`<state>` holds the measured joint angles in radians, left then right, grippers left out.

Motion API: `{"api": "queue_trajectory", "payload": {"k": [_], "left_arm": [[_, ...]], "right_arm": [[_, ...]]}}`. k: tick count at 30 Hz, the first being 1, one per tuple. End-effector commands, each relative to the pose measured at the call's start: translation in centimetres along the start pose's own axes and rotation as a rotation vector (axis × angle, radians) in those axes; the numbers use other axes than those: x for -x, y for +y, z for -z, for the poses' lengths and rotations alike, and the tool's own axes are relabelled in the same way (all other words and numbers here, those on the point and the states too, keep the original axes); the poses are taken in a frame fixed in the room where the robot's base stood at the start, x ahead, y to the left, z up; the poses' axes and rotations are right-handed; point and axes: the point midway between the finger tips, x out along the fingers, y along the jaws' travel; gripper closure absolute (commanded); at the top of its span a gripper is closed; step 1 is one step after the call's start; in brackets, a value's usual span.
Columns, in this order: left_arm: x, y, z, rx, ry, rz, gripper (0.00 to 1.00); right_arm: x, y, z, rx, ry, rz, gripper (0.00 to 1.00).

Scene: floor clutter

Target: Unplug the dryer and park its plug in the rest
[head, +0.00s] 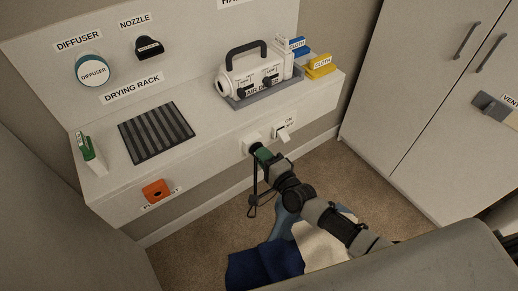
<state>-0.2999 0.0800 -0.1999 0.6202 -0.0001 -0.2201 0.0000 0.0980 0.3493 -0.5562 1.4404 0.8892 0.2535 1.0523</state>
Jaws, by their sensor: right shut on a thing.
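The hair dryer (238,84), white with a black handle, sits on a grey tray (240,104) on the white counter. My right gripper (264,157) is at the counter's front face, shut on a dark green piece that looks like the plug (261,152). The plug is right against the white socket (247,142); I cannot tell whether it is seated or slightly apart. A dark cord (254,184) hangs below it. An orange block (155,190), apparently the plug rest, is on the front face at the left, its label partly unreadable. My left gripper is not in view.
An on/off switch (283,133) is right of the socket. A drying rack (157,132) and a green-and-white item (89,155) are on the counter's left. Blue and white cloths (265,264) lie low below my arm. Cabinets (430,100) stand at right.

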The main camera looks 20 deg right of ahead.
Motion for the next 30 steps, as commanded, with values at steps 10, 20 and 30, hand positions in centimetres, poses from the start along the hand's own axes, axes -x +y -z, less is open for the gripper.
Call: {"api": "queue_trajectory", "payload": {"k": [10, 20, 30], "left_arm": [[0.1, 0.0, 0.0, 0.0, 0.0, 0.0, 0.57], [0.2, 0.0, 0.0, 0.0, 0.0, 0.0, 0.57], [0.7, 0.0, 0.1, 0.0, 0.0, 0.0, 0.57]], "right_arm": [[0.6, 0.0, 0.0, 0.0, 0.001, 0.0, 1.0], [0.9, -0.1, 0.0, 0.0, 0.0, 0.001, 1.0], [2.5, -0.1, 0.0, 0.001, 0.0, 0.0, 1.0]]}}
